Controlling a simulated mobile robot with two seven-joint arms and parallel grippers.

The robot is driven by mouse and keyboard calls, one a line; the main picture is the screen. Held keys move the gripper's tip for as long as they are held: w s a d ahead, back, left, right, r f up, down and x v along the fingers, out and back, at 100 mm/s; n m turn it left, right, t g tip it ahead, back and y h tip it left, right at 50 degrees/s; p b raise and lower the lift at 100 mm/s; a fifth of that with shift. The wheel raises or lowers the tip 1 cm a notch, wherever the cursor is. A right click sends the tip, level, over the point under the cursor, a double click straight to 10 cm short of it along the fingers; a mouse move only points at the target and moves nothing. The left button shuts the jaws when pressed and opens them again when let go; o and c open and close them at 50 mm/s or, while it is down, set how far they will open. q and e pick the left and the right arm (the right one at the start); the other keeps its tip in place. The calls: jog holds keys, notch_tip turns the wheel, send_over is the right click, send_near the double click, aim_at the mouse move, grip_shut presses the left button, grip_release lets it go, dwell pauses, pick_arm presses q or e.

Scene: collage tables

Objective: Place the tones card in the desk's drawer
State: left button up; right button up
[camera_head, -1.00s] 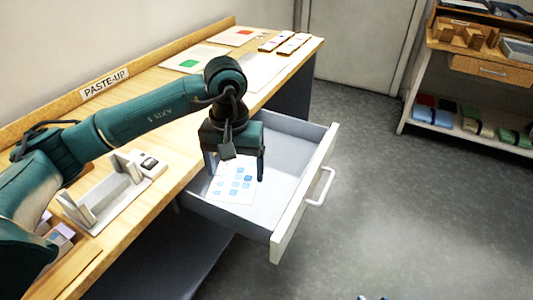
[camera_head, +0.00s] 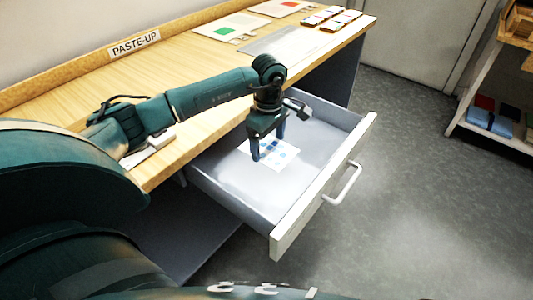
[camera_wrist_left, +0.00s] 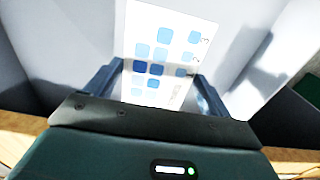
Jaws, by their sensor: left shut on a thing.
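The tones card (camera_head: 287,153), white with several blue squares, is in the open desk drawer's (camera_head: 327,187) space, near its left side. My left gripper (camera_head: 268,150) points down over the drawer and is shut on the card. In the left wrist view the card (camera_wrist_left: 165,25) stretches away between the two fingers (camera_wrist_left: 155,80). I cannot tell whether the card touches the drawer floor. My right gripper is not seen.
A shelf (camera_head: 490,135) stands at the right. The floor (camera_head: 400,150) is clear.

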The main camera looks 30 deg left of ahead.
aim_at(269, 149)
pick_arm(q)
notch_tip(269, 149, down, 3)
jog(key=shift+r, duration=0.1)
jog(key=shift+f, duration=1.6)
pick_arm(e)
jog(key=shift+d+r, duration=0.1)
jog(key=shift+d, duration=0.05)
pick_arm(q)
jog(key=shift+f+b, duration=0.15)
jog(key=shift+b, duration=0.2)
jog(key=o, duration=0.9)
jog(key=shift+c, duration=0.2)
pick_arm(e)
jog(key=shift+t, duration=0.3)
pick_arm(q)
jog(key=shift+r+p, duration=0.3)
notch_tip(269, 149, up, 12)
jog(key=shift+f+p, duration=0.1)
jog(key=shift+p, duration=0.3)
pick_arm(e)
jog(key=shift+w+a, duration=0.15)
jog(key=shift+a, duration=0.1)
